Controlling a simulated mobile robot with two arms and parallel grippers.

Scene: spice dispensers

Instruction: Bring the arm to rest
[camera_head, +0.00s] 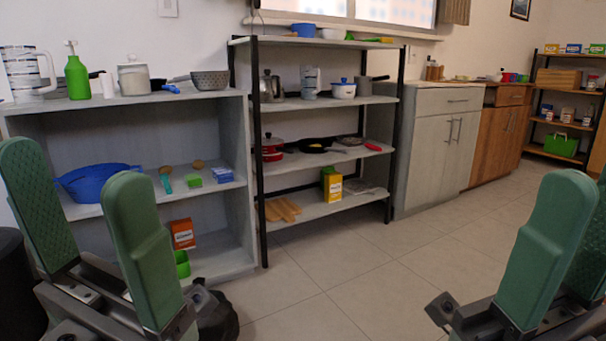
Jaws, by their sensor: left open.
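My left gripper (72,165) is at the lower left, its two green padded fingers pointing up and spread wide apart. Nothing is between the fingers, and it is open and empty. It is in front of the grey shelf unit (210,98), with a gap to it that I cannot measure. My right gripper (582,180) is at the lower right, also with green fingers pointing up. Its far finger is partly hidden and cut off by the picture edge, so its opening is unclear. I see no object in it.
The grey unit holds a blue basket (95,181), a green bottle (77,76) and several other items. A black-framed rack (259,150) with cookware stands beside it. Cabinets (432,150) line the wall further right. The tiled floor (370,270) between my grippers is clear.

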